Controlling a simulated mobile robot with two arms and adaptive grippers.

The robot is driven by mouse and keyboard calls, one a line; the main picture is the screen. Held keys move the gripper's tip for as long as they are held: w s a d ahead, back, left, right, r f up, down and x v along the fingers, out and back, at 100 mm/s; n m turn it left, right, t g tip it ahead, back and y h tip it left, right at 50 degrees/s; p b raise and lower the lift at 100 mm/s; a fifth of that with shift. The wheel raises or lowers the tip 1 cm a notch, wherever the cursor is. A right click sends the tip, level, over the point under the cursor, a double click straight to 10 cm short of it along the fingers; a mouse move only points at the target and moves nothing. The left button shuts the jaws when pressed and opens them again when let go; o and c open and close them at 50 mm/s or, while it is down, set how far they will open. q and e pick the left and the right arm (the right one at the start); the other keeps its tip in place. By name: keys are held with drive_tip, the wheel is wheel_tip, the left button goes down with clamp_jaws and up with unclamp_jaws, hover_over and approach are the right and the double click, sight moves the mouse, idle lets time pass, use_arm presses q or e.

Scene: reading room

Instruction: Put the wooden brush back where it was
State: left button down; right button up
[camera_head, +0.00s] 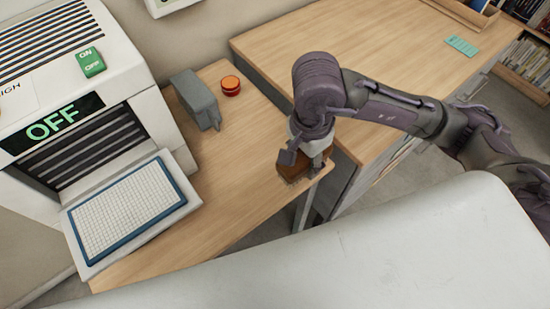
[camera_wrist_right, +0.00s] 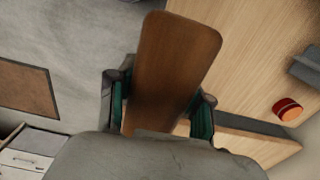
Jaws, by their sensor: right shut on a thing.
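The wooden brush (camera_wrist_right: 175,62) is a brown wooden block, seen large in the right wrist view between the two fingers. My right gripper (camera_wrist_right: 160,108) is shut on it, one finger on each side. In the head view the right gripper (camera_head: 308,158) points down at the right end of the narrow wooden table (camera_head: 240,185). The brush (camera_head: 292,167) shows there partly hidden behind the gripper, at the table's edge. I cannot tell whether it touches the tabletop. My left gripper is not in view.
A white machine (camera_head: 70,75) with an OFF display and a white-and-blue filter tray (camera_head: 130,208) stands at the left. A grey metal block (camera_head: 196,100) and an orange-red round item (camera_head: 231,85) sit at the table's back. A larger desk (camera_head: 390,55) stands right.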

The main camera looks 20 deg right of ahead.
drive_tip(key=p, duration=0.2)
hover_over(275, 156)
wheel_tip(275, 156, down, 7)
drive_tip(key=shift+w+r, duration=0.1)
wheel_tip(275, 156, down, 4)
drive_tip(key=shift+r, duration=0.1)
drive_tip(key=shift+f, duration=0.3)
drive_tip(key=o, duration=1.1)
drive_tip(key=shift+r, duration=0.1)
